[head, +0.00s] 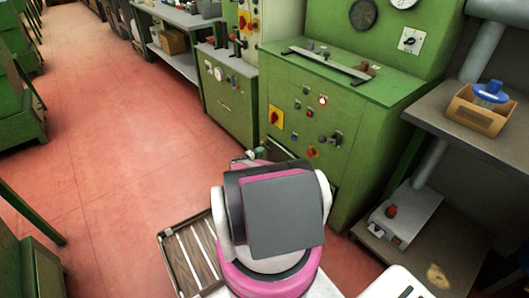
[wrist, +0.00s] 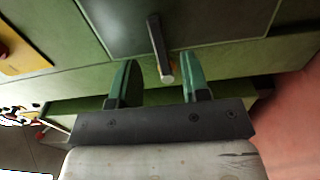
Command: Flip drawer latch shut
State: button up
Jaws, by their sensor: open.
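The latch (wrist: 157,38) is a thin dark bar with a pale rounded end, and it juts from a dark grey panel (wrist: 215,25) at the top of the wrist view. The panel is set in a green surface; I cannot tell if it is the drawer front. My gripper (wrist: 158,75) is open, with its two green fingers spread apart. The latch's pale end appears between the fingers, with a gap visible on each side. I cannot tell if there is contact in depth. In the head view my arm hides the gripper and the latch.
Green machine cabinets (head: 340,105) with knobs and switches stand ahead. A grey shelf (head: 470,125) with a cardboard box (head: 480,112) is at right. A slatted crate (head: 190,255) lies on the floor beside my arm. The red floor (head: 115,130) at left is open.

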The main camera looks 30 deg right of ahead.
jog(key=a, duration=0.6)
jog(key=shift+s+a, duration=0.35)
jog(key=s+a+r+y, duration=0.6)
jog(key=a+r, duration=0.4)
jog(key=a, duration=0.2)
jog(key=s+a+r+g+y, duration=0.1)
jog(key=s+a+r+y, duration=0.5)
jog(key=a+r, duration=0.5)
jog(key=s+a+r+y, duration=0.6)
jog(key=a+r, duration=0.5)
jog(key=a, duration=0.2)
jog(key=shift+a+r+m, duration=0.25)
jog(key=shift+a+m, duration=0.15)
jog(key=shift+w+g, duration=0.1)
jog(key=shift+g, duration=0.2)
